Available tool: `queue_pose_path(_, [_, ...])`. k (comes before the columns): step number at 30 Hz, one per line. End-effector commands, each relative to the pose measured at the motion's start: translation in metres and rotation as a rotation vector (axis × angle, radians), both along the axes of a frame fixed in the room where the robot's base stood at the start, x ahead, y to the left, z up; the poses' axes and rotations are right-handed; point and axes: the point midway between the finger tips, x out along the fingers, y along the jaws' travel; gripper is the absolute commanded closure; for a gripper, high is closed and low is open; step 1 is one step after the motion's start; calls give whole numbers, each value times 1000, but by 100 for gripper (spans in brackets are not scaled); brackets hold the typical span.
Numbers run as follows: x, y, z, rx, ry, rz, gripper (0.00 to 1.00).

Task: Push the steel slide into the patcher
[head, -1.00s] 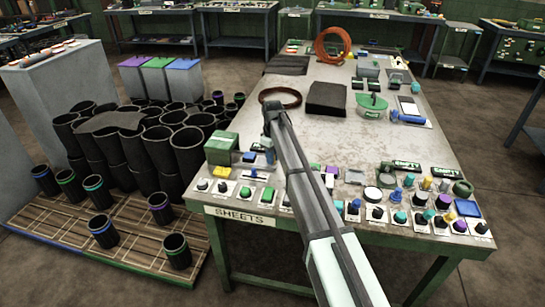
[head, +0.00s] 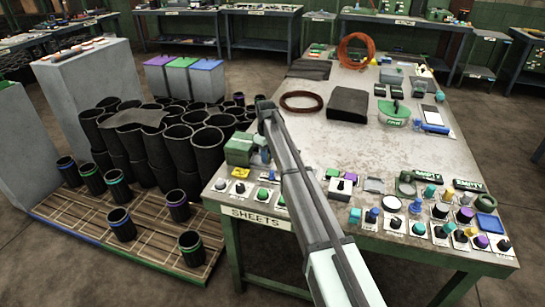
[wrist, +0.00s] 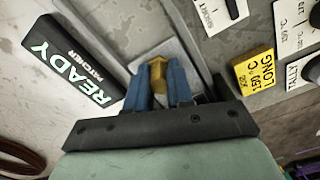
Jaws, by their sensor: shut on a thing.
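The patcher appears to be the green box-shaped machine (head: 240,150) at the near left corner of the bench. A dark sign reading "PATCHER READY" (wrist: 73,72) shows in the wrist view. My gripper (wrist: 159,84) has blue fingers shut on a small brass-yellow knob (wrist: 158,72). A grey metal plate (wrist: 177,50), seemingly the steel slide, lies behind the knob. My fingers and the dark bar hide much of it. In the head view my gripper (head: 265,156) is just right of the green machine, partly hidden by my arm. How far the slide is in cannot be told.
Control knobs and buttons line the near edge of the bench (head: 400,160). A yellow "150 °C LONG" tag (wrist: 253,71) lies right of the fingers. A brown ring (head: 301,101) and black block (head: 347,103) lie farther back. Black sleeves (head: 180,145) stand left of the bench.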

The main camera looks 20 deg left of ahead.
Motion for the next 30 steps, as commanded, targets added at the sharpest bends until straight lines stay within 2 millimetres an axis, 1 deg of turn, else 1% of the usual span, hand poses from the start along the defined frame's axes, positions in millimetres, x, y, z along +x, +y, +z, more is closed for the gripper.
queue_pose_path(1, [0, 5, 1, 9, -3, 3, 100])
queue_pose_path(5, [0, 7, 1, 11, -2, 4, 100])
queue_pose_path(6, [0, 7, 1, 11, -2, 5, 75])
queue_pose_path(13, [0, 5, 1, 9, -2, 4, 53])
queue_pose_path(20, [0, 4, 1, 7, -2, 3, 53])
queue_pose_path(23, [0, 4, 5, 8, -2, 3, 53])
queue_pose_path(26, [1, 4, 15, 7, -3, 3, 53])
queue_pose_path(30, [1, 4, 37, 8, -3, 3, 53])
